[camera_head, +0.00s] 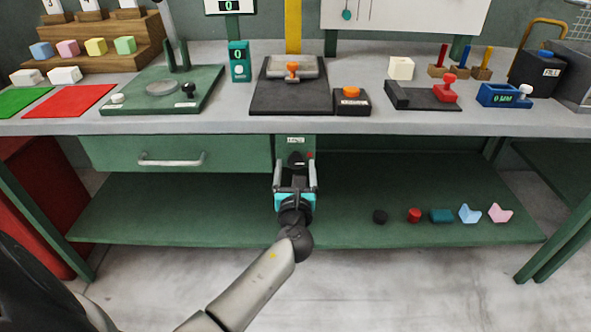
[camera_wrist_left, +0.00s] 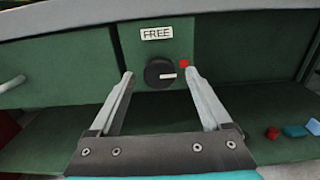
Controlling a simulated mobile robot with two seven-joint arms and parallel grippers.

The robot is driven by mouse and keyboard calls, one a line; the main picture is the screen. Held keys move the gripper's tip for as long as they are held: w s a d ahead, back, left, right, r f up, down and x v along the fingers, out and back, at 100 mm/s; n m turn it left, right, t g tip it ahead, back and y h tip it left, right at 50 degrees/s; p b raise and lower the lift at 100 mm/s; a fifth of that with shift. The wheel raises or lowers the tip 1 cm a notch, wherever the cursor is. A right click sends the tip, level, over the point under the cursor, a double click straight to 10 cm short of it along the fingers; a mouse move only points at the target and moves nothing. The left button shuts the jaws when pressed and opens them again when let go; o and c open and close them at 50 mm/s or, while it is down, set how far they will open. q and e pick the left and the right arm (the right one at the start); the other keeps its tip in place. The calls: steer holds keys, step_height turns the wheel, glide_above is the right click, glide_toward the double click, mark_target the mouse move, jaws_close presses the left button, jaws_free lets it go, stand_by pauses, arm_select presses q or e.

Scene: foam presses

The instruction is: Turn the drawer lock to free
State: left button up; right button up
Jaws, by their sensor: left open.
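The drawer lock is a round black knob (camera_wrist_left: 160,73) on a green panel (camera_wrist_left: 210,45) under the bench top. Its white pointer mark points to the right. A white FREE label (camera_wrist_left: 156,33) sits above the knob, and a red dot (camera_wrist_left: 184,63) lies to its right, slightly above the mark. In the head view the knob (camera_head: 296,159) shows just beyond my left gripper (camera_head: 296,168). In the left wrist view my left gripper (camera_wrist_left: 160,76) is open, its fingertips appearing on either side of the knob with gaps. I cannot tell whether the tips reach its depth.
A green drawer (camera_head: 185,155) with a metal handle (camera_head: 172,160) is closed left of the lock. The bench top (camera_head: 340,126) overhangs above. The lower shelf (camera_head: 350,205) carries several small coloured pieces at the right, including a red one (camera_head: 414,215).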

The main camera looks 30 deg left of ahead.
arm_select(q)
steer(key=shift+c, duration=0.2)
jaws_close()
stand_by(0.4)
